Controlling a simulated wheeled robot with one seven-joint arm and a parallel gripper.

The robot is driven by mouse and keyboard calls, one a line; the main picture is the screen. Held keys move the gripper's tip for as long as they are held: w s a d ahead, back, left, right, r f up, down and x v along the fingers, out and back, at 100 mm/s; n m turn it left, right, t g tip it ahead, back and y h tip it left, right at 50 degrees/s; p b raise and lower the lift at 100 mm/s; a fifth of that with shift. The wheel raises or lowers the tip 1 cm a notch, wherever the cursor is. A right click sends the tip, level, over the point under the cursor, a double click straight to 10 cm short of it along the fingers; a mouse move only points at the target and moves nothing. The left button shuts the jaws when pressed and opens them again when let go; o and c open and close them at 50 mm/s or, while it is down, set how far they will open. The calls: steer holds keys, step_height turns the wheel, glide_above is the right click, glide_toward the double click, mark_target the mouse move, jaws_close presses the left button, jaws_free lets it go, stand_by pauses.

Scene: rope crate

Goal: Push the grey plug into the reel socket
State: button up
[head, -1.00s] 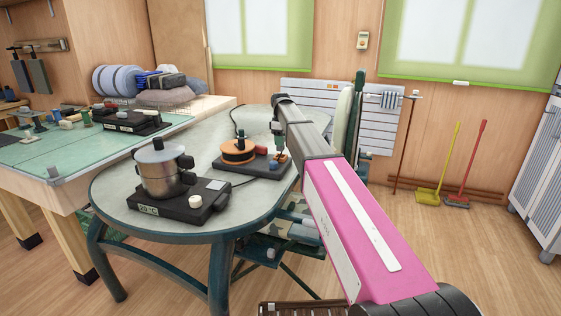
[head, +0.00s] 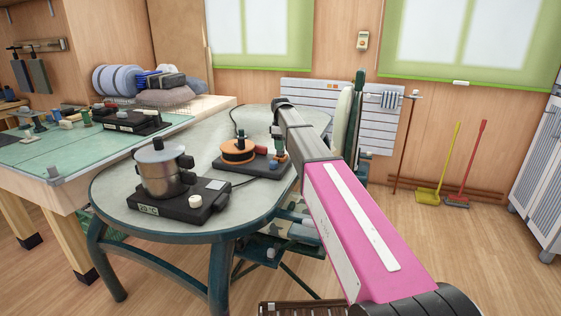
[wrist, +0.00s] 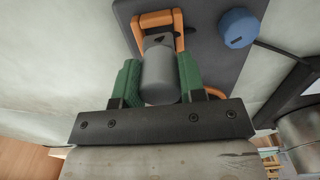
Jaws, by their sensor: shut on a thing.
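The grey plug (wrist: 159,76) is held between the green fingers of my gripper (wrist: 160,84) in the wrist view. My gripper is shut on it. An orange frame (wrist: 158,20) stands just beyond the plug, against the dark base (wrist: 205,50). The plug's front end is at this frame; I cannot tell how deep it sits. In the head view my gripper (head: 279,146) is at the right side of the reel unit, beside the orange reel (head: 238,151). The plug and socket are too small to make out there.
A blue knob (wrist: 237,28) sits on the base to the right of the orange frame. A metal pot (head: 161,172) stands on a dark hot plate (head: 180,207) at the table's front left. The grey table (head: 115,190) has bare room around both units.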

steer(key=shift+f, duration=1.3)
stand_by(1.4)
steer(key=o, duration=1.1)
step_height(320, 180, up, 11)
steer(key=shift+f, duration=0.1)
